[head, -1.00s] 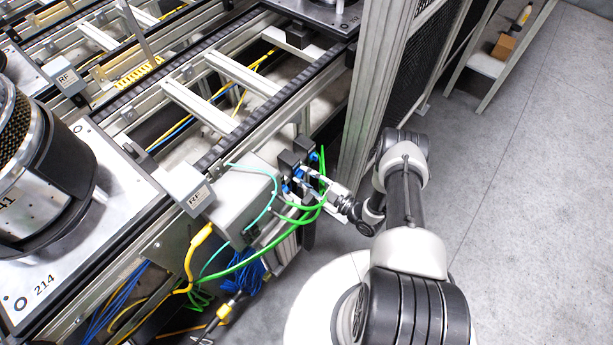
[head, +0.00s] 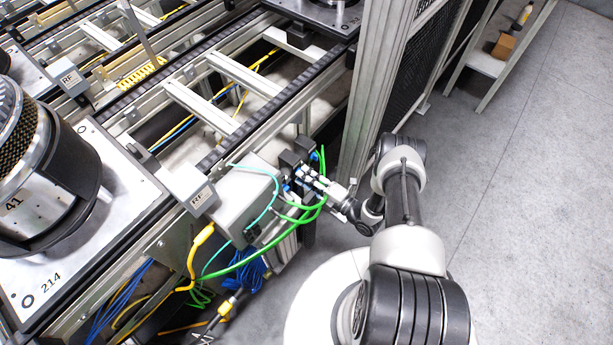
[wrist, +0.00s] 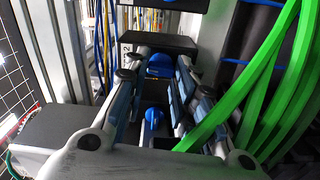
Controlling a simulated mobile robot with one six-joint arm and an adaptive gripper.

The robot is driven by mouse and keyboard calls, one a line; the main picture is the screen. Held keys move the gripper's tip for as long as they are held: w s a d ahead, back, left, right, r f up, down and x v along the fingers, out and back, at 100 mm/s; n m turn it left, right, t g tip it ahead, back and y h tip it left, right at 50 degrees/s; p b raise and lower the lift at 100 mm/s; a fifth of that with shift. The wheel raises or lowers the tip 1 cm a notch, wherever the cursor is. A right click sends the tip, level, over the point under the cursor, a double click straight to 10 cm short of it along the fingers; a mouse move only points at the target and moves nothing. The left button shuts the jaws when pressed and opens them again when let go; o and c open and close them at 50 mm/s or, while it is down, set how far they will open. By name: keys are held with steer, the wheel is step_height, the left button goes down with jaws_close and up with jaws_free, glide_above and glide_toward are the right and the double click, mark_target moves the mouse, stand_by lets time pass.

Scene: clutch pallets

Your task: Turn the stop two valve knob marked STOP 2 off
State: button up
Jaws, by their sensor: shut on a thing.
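A blue knob (wrist: 160,65) sits on a dark valve block (wrist: 175,44) in the wrist view, with a partly hidden label showing a "2" beside it. My gripper (wrist: 158,74) is shut on this knob, one finger on each side. A second blue knob (wrist: 153,117) shows lower, between the finger linkages. In the head view my gripper (head: 306,176) reaches left to the dark valve blocks (head: 290,160) on the grey box's end. The knob's turned position is hard to read, and the fingers hide part of it.
Green hoses (head: 312,212) loop below my gripper and pass close along its right side in the wrist view. A grey box (head: 245,200) stands left of the valves. A metal post (head: 365,100) rises behind. Floor at right (head: 540,200) is clear.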

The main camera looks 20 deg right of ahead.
steer(key=shift+n, duration=0.6)
steer(key=o, duration=1.1)
steer(key=shift+c, duration=0.2)
steer(key=v, duration=1.2)
